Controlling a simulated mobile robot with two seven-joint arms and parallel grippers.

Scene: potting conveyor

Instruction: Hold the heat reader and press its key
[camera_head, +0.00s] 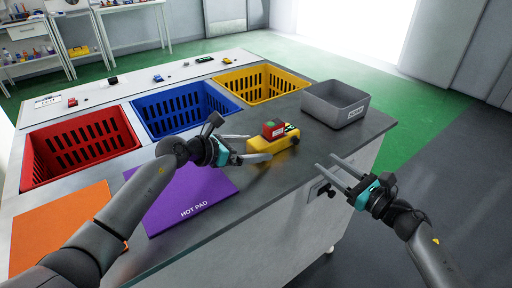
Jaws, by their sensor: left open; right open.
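The heat reader appears to be the yellow device (271,143) with a red and green block (275,129) at its upper end, lying on the grey worktop. Its key cannot be made out at this size. My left gripper (270,147) is open, with its fingers close around or beside the yellow device; I cannot tell whether they touch it. My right gripper (326,172) is open and empty, off the worktop's right edge, to the right of the device.
A purple hot pad (185,200) and an orange pad (60,228) lie at the front left. Red (82,150), blue (183,106) and yellow (262,84) crates sit sunk behind. A grey bin (335,106) stands right of the device. The worktop's front right is clear.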

